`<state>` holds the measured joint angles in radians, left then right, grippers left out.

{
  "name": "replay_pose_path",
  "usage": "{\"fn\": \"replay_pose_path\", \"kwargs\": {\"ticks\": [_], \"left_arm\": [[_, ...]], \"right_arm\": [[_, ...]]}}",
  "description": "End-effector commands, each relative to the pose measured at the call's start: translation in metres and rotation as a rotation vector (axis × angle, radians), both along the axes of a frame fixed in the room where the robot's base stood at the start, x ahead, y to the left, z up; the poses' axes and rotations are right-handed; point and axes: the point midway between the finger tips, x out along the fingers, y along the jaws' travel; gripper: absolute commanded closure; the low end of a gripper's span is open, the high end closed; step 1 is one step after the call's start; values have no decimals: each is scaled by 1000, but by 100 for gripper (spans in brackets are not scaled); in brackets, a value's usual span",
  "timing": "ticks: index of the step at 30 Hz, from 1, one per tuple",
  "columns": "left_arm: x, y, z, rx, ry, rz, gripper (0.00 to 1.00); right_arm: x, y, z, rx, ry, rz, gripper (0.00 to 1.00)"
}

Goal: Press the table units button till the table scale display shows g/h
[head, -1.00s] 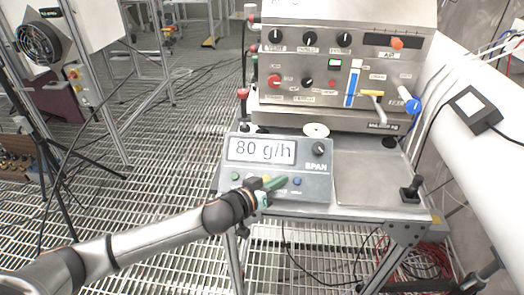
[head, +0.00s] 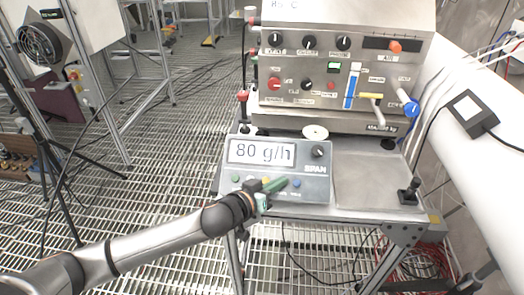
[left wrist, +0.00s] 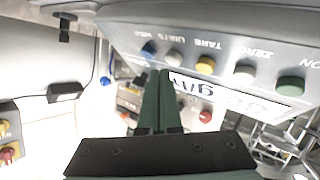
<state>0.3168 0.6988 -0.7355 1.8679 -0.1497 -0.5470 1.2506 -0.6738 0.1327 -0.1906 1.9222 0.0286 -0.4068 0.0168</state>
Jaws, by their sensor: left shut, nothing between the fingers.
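The table scale (head: 320,190) sits on the steel table, and its display (head: 260,151) reads 80 g/h. My left gripper (head: 284,183) is shut and empty, with its dark green fingers over the button row. In the left wrist view the units button (left wrist: 174,57) is white, between the yellow tare button (left wrist: 205,65) and a blue button (left wrist: 149,48). The fingertips show just below and left of the units button; I cannot tell whether they touch it. In the head view the fingers hide the units button. My right gripper is not in view.
A steel control panel (head: 290,65) with knobs and a blue-marked gauge stands behind the scale. A bare steel plate (head: 375,180) lies to the right, with a black joystick (head: 408,191) near its corner. A white pipe (head: 475,110) runs along the right side.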

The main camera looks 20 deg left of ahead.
Motion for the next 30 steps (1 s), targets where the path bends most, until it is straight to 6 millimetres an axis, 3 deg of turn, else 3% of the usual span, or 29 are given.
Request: {"fn": "replay_pose_path", "kwargs": {"ticks": [1, 13, 30], "left_arm": [[-4, -1, 9, -2, 1, -1, 100], [-25, -8, 41, -2, 1, -1, 100], [-29, -8, 44, -1, 0, 0, 100]], "right_arm": [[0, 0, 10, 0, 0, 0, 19], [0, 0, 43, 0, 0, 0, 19], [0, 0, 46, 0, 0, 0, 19]]}}
